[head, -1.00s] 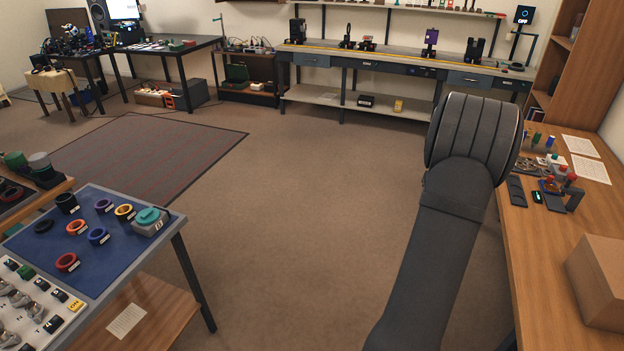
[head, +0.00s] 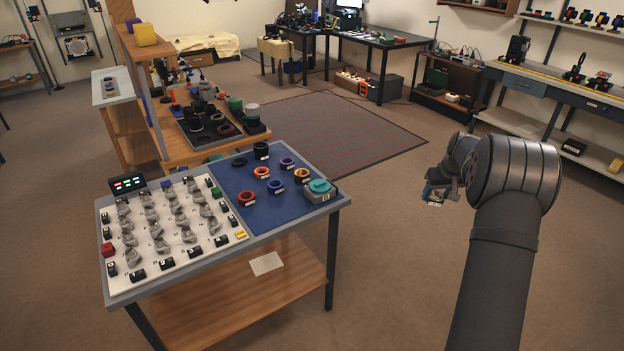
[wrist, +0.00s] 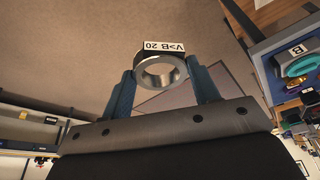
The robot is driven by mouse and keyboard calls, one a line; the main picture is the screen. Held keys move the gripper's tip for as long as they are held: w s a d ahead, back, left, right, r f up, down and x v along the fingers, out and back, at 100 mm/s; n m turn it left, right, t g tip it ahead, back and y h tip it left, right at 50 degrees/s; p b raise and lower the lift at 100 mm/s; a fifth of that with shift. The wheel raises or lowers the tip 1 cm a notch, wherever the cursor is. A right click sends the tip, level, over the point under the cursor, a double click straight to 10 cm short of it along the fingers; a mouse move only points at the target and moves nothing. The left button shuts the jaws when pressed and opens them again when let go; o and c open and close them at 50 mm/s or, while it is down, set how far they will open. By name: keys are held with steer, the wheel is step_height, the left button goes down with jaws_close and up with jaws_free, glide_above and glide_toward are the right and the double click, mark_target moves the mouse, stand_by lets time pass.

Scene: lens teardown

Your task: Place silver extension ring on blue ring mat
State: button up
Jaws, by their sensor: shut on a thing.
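The silver extension ring (wrist: 160,73) is held between the two fingers of my gripper (wrist: 163,85) in the wrist view. It has a white label reading "V>B 20" on its side. In the head view my gripper (head: 437,194) hangs in the air over the floor, to the right of the table and clear of it; the ring is too small to make out well there. The blue ring mat (head: 276,213) covers the right part of the table top. Several coloured rings, orange (head: 262,172), purple (head: 287,163), blue (head: 275,187) and red (head: 246,198), lie on it.
A teal-topped grey block (head: 319,190) stands at the mat's right edge. A black ring (head: 261,150) stands at its back. A white board (head: 155,275) of grey parts fills the table's left. A wooden bench (head: 185,152) stands behind. Floor between table and arm is clear.

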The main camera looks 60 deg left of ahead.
steer(key=s+a+n, duration=0.3)
steer(key=s+a, duration=1)
steer(key=a, duration=0.2)
steer(key=n+g, duration=0.2)
steer(key=n, duration=0.1)
glide_toward(290, 208)
steer(key=shift+a+f, duration=0.55)
steer(key=shift+f, duration=0.25)
steer(key=shift+s+a+f, duration=0.3)
steer(key=shift+f, duration=1.9)
steer(key=shift+f, duration=0.15)
steer(key=o, duration=1)
